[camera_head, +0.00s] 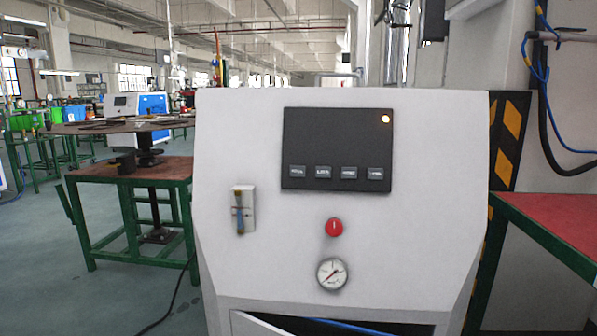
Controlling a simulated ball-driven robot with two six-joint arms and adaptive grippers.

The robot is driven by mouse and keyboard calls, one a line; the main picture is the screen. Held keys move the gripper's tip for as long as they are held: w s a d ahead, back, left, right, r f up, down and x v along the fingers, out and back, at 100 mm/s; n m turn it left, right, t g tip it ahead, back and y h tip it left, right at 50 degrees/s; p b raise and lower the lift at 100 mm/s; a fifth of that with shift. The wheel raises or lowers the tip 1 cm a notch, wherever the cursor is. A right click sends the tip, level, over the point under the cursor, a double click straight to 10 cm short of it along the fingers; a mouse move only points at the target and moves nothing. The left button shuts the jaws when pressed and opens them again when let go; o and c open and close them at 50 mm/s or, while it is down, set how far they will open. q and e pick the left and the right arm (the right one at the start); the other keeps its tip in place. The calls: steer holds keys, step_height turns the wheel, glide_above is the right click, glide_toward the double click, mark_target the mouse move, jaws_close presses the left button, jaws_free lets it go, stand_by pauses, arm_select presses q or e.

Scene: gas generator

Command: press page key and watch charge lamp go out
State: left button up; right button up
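The white generator cabinet (265,240) stands straight ahead with a dark control panel (337,142) on its face. Several grey keys sit in a row along the panel's lower edge, from the leftmost key (297,172) to the rightmost key (376,174). Their labels are too small to read, so I cannot tell which is the page key. Neither of my grippers is in view.
Below the panel are a red knob (334,227) and a round gauge (332,273). A flow tube (239,211) is at the left. A cabinet door at the bottom stands ajar. Green-framed tables flank the cabinet at left (95,185) and right (560,225). A cable lies on the floor at left.

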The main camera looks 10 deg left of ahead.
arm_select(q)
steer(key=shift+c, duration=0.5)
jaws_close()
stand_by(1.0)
